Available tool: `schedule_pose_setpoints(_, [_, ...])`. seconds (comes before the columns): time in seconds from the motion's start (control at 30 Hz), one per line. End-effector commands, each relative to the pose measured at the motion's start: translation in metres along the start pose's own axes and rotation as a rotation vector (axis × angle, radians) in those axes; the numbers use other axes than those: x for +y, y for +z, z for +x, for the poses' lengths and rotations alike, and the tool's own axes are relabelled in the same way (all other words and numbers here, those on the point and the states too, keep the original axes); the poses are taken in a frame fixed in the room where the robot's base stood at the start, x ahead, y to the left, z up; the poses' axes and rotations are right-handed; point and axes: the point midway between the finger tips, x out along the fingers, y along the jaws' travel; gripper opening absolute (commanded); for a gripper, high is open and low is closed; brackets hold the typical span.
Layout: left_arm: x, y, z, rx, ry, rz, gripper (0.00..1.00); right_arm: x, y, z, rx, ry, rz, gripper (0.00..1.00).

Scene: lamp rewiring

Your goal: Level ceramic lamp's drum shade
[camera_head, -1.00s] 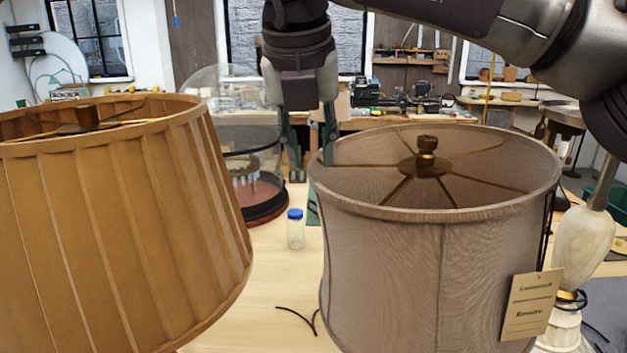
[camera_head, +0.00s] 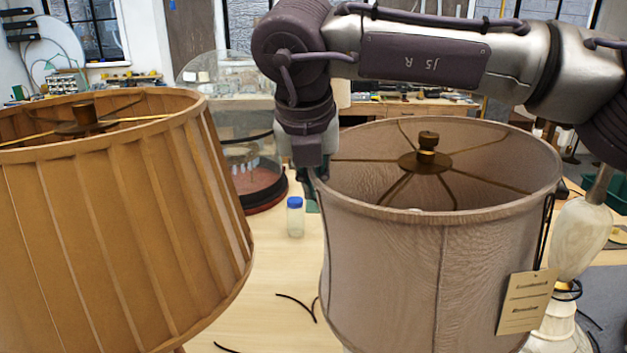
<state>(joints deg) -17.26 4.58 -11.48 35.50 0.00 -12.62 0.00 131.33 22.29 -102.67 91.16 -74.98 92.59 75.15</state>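The drum shade (camera_head: 390,265), grey-brown fabric, stands at right of centre. Its open top shows a brass spider and finial (camera_head: 428,143). My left gripper is not in view.
A pleated tan shade (camera_head: 110,230) fills the left. Between the shades stand a blue-capped jar (camera_head: 295,217) and a glass dome on a dark red base (camera_head: 262,195). Dark wire pieces (camera_head: 298,305) lie on the table. A pale stone lamp (camera_head: 580,240) stands at right.

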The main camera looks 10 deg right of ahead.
Motion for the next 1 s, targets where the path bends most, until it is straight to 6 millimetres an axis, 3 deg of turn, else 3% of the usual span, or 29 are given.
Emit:
schedule_pose_setpoints(0.37, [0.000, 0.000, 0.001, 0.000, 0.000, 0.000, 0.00, 0.000, 0.000, 0.000, 0.000, 0.001, 0.001, 0.00])
schedule_pose_setpoints(0.63, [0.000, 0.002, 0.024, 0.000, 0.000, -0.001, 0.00, 0.002, 0.007, -0.015, -0.001, 0.118, 0.050, 0.00])
schedule_pose_setpoints(0.93, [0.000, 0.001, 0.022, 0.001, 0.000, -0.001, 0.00, 0.002, 0.008, -0.020, 0.000, 0.126, 0.053, 0.00])
schedule_pose_setpoints(1.0, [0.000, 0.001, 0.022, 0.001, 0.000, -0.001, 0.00, 0.002, 0.008, -0.020, 0.000, 0.126, 0.052, 0.16])
